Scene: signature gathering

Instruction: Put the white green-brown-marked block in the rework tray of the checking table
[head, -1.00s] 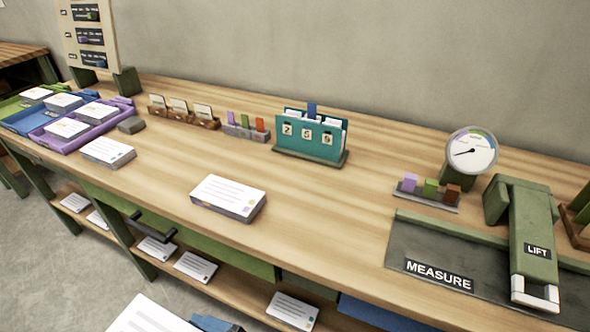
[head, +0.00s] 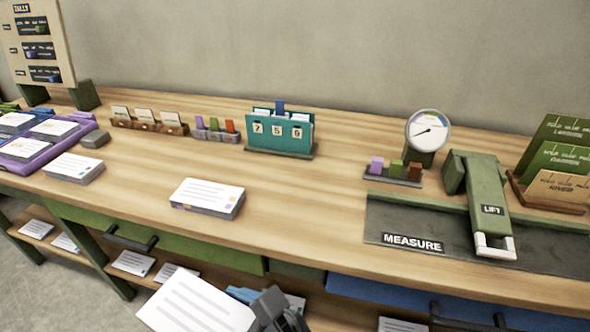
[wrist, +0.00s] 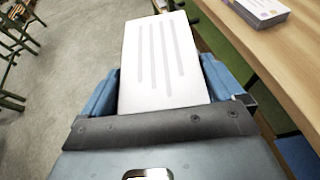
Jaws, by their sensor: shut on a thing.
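My gripper (head: 250,298) is at the bottom of the head view, in front of the table's near edge. In the wrist view my gripper (wrist: 162,88) has its blue fingers on both sides of a white block (wrist: 150,48), shut on it. The block also shows in the head view (head: 197,304). Its top has grey lines; green or brown marks cannot be made out. A purple tray (head: 30,165) holding white blocks stands at the table's left end, with more trays cut off beside it. I cannot read which one is for rework.
The wooden table (head: 290,190) has a loose white block (head: 207,197) near its front edge and another (head: 74,168) near the trays. A green measuring stand (head: 478,200) and a gauge (head: 428,130) are at right. Drawer handles (head: 130,238) jut from the front.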

